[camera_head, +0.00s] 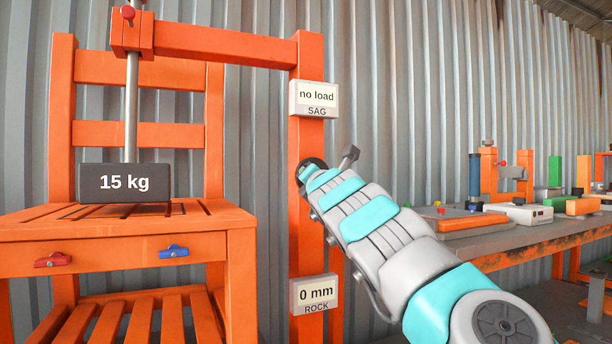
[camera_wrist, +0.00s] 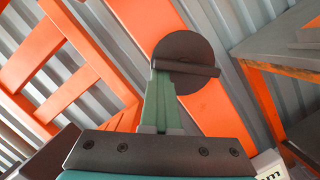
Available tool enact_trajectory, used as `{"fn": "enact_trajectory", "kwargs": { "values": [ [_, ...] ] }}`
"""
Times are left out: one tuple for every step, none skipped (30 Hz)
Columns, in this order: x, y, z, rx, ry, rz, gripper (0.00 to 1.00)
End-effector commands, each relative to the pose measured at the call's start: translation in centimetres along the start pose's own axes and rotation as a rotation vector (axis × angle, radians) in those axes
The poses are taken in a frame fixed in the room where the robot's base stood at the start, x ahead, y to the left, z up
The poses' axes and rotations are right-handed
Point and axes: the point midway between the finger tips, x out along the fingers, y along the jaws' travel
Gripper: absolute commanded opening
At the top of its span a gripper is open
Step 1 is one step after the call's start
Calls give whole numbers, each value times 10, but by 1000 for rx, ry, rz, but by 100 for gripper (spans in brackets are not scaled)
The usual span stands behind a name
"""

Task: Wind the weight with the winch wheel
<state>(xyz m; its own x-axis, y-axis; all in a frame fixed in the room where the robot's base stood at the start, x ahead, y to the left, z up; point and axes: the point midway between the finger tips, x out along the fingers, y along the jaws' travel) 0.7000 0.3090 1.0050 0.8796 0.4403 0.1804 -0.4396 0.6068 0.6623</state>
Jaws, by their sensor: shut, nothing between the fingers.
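The dark weight marked 15 kg (camera_head: 112,183) hangs under a metal rod (camera_head: 131,110) at the slatted orange seat (camera_head: 215,218); I cannot tell whether it touches the slats. In the head view the handle's dark end (camera_head: 349,154) shows, and my arm covers most of the wheel. My gripper (camera_wrist: 160,76) is shut and empty, its green fingertips at the wheel's lower left edge, beside the handle; contact is unclear.
Signs on the post read "no load" sag (camera_head: 316,96) and "0 mm" rock (camera_head: 314,294). Red (camera_head: 53,260) and blue (camera_head: 174,252) knobs sit on the seat front. A cluttered workbench (camera_head: 510,237) stands to the right. A corrugated wall lies behind.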

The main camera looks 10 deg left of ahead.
Motion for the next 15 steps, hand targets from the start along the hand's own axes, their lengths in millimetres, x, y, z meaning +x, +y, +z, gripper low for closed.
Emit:
{"fn": "enact_trajectory", "kwargs": {
  "values": [
    [0,-1,3,6,-4,-3,0],
    [0,-1,3,9,-4,-3,0],
    [0,0,4,14,-4,-5,0],
    [0,0,4,17,-4,-5,0],
    [0,-1,4,21,-4,-6,0],
    [0,0,4,25,-5,-7,0],
    [0,0,4,29,-4,-8,0],
    [1,0,4,33,-5,-9,0],
    [1,0,4,37,-4,-10,0],
    [1,0,5,41,-4,-11,0],
    [1,0,5,44,-4,-11,0],
    [1,0,5,48,-4,-13,0],
    [1,0,5,52,-4,-13,0],
    [1,0,5,55,-4,-14,0],
    [1,0,5,60,-4,-15,0]
  ]
}}
